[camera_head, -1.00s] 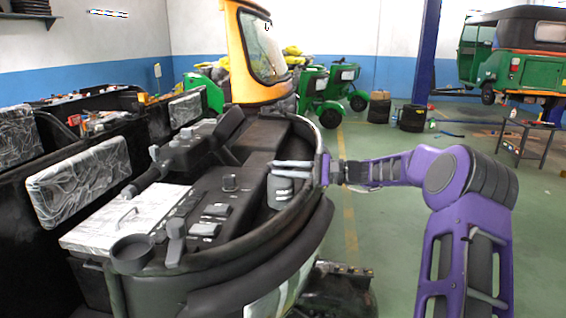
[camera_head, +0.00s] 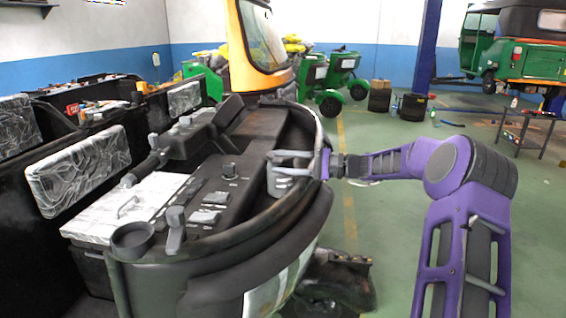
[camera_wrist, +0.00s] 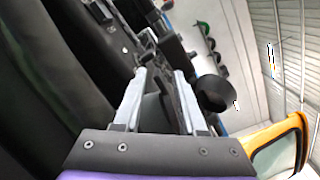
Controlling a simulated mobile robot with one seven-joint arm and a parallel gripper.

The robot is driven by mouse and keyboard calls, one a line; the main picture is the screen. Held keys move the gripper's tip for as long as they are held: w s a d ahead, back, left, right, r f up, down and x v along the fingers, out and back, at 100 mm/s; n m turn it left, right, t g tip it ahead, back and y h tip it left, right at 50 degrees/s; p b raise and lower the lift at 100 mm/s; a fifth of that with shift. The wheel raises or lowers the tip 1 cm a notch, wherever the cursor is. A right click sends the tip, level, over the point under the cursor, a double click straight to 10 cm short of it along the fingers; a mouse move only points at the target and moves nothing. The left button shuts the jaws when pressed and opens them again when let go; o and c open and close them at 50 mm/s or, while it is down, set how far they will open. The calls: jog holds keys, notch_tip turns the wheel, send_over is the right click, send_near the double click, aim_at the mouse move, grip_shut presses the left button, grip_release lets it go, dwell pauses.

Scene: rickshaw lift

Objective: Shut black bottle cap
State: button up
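A round, hollow black piece (camera_head: 132,238), cap-like or cup-like, sits at the near left end of the dark console in the head view, beside a grey knob. I cannot tell for sure whether it is the black bottle cap; no bottle is clear. My gripper (camera_head: 272,164) points left over the console's right rim, well to the right of that piece. Its two pale fingers are apart. A grey boxy part (camera_head: 285,183) shows just below and behind them. In the wrist view the fingers (camera_wrist: 157,82) stand apart, with a grey surface between them, and a round black object (camera_wrist: 214,93) lies beyond.
The dark console (camera_head: 215,235) carries knobs and switches, with a white panel (camera_head: 145,190) on its left. Its thick black rim runs under my wrist. A yellow windshield frame (camera_head: 240,45) rises behind. Green floor (camera_head: 390,220) is open on the right.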

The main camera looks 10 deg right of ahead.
jog(key=shift+s+r, duration=0.1)
jog(key=shift+r, duration=0.05)
jog(key=p+v, duration=0.1)
jog(key=v, duration=1.6)
jog(key=shift+d, duration=0.2)
